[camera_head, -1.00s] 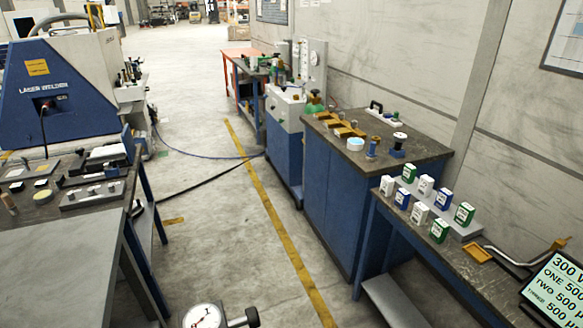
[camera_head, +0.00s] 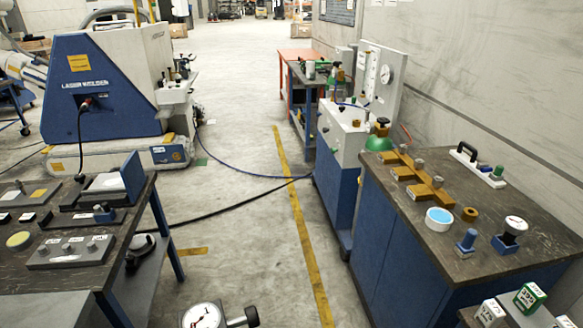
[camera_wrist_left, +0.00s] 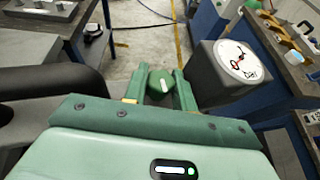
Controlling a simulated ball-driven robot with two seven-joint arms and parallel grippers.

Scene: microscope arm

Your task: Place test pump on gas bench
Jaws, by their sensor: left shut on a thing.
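The test pump, with a white round gauge (camera_head: 203,316) and a black knob, shows at the bottom of the head view, partly cut off. In the left wrist view its gauge on a dark grey body (camera_wrist_left: 241,60) is at the right. My left gripper (camera_wrist_left: 158,88) is shut on the pump's green part, seen between the fingers. A blue bench (camera_head: 385,240) with a dark top stands at the right; I cannot tell for certain whether this or the white-topped cabinet (camera_head: 345,133) behind it is the gas bench. My right gripper is not in view.
The dark bench top carries a brass manifold (camera_head: 425,182), a blue-topped round tin (camera_head: 439,219), a small gauge on a blue base (camera_head: 515,226) and a black-handled case (camera_head: 478,165). Another worktable (camera_head: 75,280) stands at the left.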

